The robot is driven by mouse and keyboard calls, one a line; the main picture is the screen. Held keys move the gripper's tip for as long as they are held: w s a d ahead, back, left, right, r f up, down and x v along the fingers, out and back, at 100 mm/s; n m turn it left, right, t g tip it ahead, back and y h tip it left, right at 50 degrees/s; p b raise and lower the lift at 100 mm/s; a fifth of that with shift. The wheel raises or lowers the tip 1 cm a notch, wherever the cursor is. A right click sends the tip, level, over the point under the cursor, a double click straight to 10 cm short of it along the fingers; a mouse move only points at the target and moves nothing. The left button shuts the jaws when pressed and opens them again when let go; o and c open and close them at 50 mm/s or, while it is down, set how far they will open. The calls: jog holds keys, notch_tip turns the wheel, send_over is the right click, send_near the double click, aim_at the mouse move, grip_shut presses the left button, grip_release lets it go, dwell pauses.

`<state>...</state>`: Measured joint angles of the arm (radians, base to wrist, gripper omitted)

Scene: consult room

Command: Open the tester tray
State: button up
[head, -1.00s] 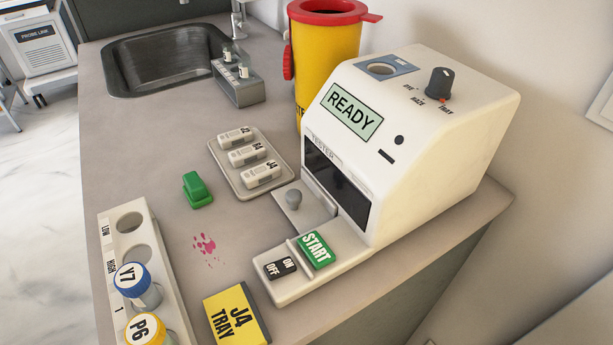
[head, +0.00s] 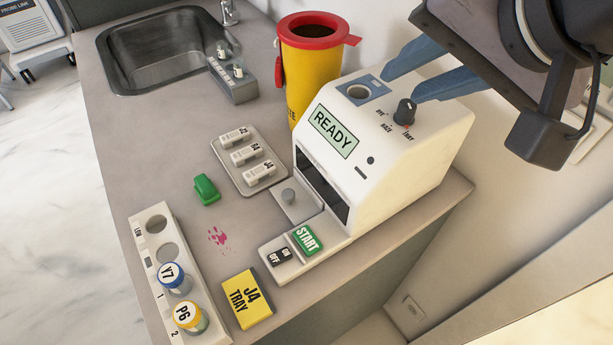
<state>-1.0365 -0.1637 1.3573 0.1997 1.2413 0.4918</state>
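The white tester (head: 400,165) stands on the counter with READY on its display (head: 333,131). A dark window (head: 321,184) is in its lower front. A dark dial (head: 405,111) on the tester's top has a red mark by the label that seems to read TRAY. My gripper (head: 402,87) has blue fingers spread apart over the tester's top, just behind the dial. Nothing shows between them; contact with the dial is unclear.
A green START button (head: 307,239) and ON/OFF switch (head: 280,256) are on the tester's base. A sink (head: 165,50) lies behind.

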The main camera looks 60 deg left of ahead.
jog(key=s+a+f+n+g+h+b, duration=0.15)
jog(key=s+a+f+n+b, duration=0.35)
jog(key=s+f, duration=0.55)
jog(key=n+t+h+p, duration=0.1)
jog(key=n+h+p, duration=0.1)
jog(key=h+p, duration=0.1)
send_near(288, 194)
jog(key=shift+b+x, duration=0.7)
jog(key=shift+x, duration=3.25)
